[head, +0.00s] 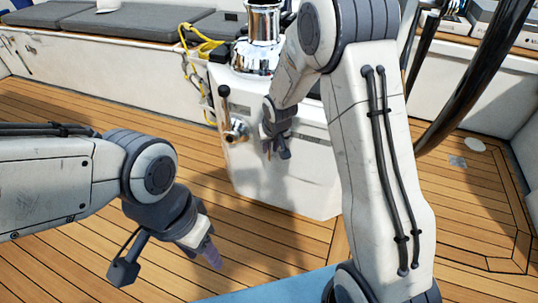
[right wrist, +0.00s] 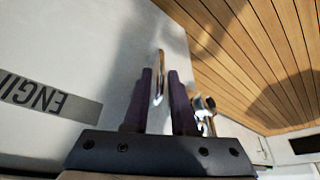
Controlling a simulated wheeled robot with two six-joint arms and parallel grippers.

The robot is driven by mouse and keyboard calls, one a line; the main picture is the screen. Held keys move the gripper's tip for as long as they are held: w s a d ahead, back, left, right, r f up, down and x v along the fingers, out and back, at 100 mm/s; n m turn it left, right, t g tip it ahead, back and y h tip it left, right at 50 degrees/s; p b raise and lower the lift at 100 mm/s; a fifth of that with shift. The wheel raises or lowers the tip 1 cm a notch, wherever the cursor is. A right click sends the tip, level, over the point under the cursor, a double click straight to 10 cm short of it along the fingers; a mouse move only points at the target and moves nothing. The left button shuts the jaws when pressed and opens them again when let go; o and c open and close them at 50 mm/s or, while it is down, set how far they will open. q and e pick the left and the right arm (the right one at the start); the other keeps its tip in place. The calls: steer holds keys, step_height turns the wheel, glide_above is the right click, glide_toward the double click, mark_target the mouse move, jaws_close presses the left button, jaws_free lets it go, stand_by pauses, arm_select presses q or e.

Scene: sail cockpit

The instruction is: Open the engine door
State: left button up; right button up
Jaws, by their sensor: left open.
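The white engine door panel (right wrist: 70,55) fills the left of the right wrist view, with an upside-down grey label (right wrist: 48,98) reading "ENGI", cut off by the picture edge. A thin metal handle (right wrist: 159,75) stands out between the two dark fingers of my right gripper (right wrist: 159,85). Gaps show on both sides of it, so the gripper is open around it. In the head view my right gripper (head: 270,151) is in front of the white box (head: 290,185); the handle there is hidden. My left gripper (head: 211,252) is open, low over the deck, apart from the box.
A metal lever with a black knob (head: 225,92) sticks out of the box, left of my right gripper. A chrome winch (head: 262,40) stands on top. A dark steering wheel (head: 480,75) is at the right. Bare teak deck (head: 80,110) lies at the left.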

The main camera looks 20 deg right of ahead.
mark_target(270, 149)
steer(key=shift+b+x, duration=0.35)
steer(key=shift+x, duration=1.25)
steer(key=shift+c, duration=0.3)
jaws_close()
steer(key=shift+s, duration=0.1)
